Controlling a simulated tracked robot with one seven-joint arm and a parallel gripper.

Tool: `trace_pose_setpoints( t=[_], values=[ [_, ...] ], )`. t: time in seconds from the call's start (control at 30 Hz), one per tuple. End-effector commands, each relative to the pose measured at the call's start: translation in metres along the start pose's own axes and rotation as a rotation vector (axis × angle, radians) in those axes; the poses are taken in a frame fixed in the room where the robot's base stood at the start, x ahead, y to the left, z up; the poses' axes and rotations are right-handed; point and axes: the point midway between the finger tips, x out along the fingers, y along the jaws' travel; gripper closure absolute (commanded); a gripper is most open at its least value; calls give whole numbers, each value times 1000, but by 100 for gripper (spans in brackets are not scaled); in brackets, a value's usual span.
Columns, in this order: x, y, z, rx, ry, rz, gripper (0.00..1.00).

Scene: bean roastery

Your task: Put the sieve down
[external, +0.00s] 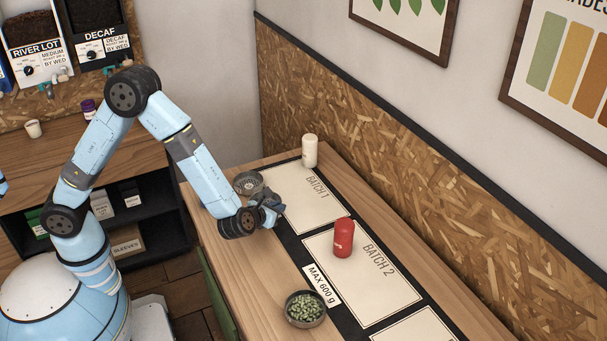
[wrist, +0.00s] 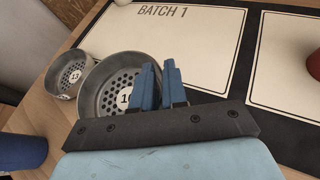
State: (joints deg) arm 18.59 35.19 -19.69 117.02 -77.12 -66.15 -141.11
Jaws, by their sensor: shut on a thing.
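My gripper (wrist: 162,72) is shut on the right-hand rim of a round metal sieve (wrist: 95,105). One finger is inside the rim and one outside. The sieve has a perforated floor and a white number label, partly covered by a finger. In the external view my gripper (external: 268,208) is low over the table beside the Batch 1 panel, and the held sieve is largely hidden by it. I cannot tell whether the sieve touches the table. A second numbered sieve (wrist: 68,75) stands close to its left in the wrist view; a sieve (external: 248,183) shows behind my gripper externally.
The Batch 1 panel (external: 300,190) is bare, with a white canister (external: 310,151) at its far end. A red canister (external: 343,238) stands on the Batch 2 panel (external: 375,290). A bowl of green beans (external: 305,309) is near the front edge by the Max 600 g label (external: 322,285).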

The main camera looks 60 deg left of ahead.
Motion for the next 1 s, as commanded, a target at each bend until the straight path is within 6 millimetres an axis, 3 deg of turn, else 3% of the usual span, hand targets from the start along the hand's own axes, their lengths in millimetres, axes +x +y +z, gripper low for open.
trace_pose_setpoints(
  t=[0.27,0.5,0.83,0.87,1.0],
  values=[
    [11,-7,-7,1,0,0,100],
    [23,-9,-33,2,0,0,100],
    [23,-9,-35,1,0,0,100],
    [23,-9,-35,0,0,0,86],
    [23,-9,-35,0,0,0,72]
  ],
)
